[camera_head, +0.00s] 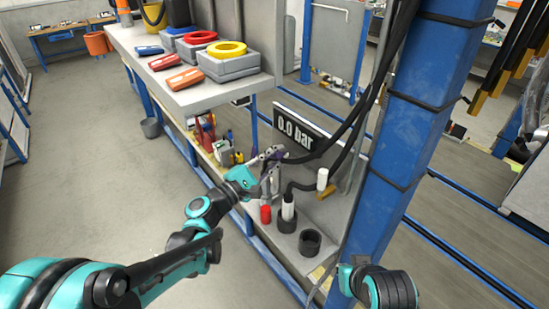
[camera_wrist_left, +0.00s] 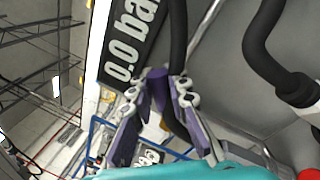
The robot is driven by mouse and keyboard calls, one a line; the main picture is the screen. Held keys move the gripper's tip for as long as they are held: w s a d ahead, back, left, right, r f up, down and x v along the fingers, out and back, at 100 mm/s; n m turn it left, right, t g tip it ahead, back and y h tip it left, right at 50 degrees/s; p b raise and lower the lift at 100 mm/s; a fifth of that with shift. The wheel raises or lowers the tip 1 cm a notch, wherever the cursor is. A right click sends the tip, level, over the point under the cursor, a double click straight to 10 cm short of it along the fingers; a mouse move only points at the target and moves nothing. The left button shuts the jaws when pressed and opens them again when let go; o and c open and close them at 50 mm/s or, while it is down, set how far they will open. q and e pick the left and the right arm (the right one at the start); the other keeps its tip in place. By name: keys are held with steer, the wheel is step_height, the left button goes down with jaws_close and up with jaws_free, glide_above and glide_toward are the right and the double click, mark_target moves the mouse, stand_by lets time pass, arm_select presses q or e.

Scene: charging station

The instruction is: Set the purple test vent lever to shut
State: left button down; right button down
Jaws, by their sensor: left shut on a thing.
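The purple test vent lever (camera_wrist_left: 158,90) shows in the left wrist view between my left fingertips, below the black 0.0 bar display. My left gripper (camera_wrist_left: 160,98) is shut on it, one finger on each side. In the head view, my left gripper (camera_head: 272,156) is at the test stand, just below and left of the display (camera_head: 299,132). The lever is mostly hidden by the fingers there, and I cannot tell its setting. Part of my right arm shows at the bottom right of the head view, but its gripper does not show.
A red-capped part (camera_head: 265,214), a hose end in a black socket (camera_head: 288,215) and an empty black cup (camera_head: 310,242) stand close to my left gripper. Black hoses hang beside the blue post (camera_head: 412,130). The floor at left (camera_head: 90,150) is clear.

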arm_select(q)
steer(key=shift+s+d+f+m+g+h+b, duration=0.15)
steer(key=shift+f+m+g+h+b, duration=0.4)
steer(key=shift+m, duration=0.9)
steer(key=shift+s+d+f+m+g+h+b, duration=0.15)
steer(key=shift+f+m+b, duration=0.45)
steer(key=shift+m+b, duration=0.65)
steer(key=shift+s+d+f+m+g+h+b, duration=0.1)
steer(key=shift+s+f+m+g+h+b, duration=0.35)
steer(key=shift+m, duration=1.25)
steer(key=shift+w+f+t, duration=0.2)
steer(key=shift+w+t, duration=0.05)
steer(key=c, duration=1.4)
jaws_free()
steer(key=shift+c, duration=0.2)
steer(key=shift+a, duration=0.15)
steer(key=v, duration=1.2)
steer(key=shift+s, duration=0.1)
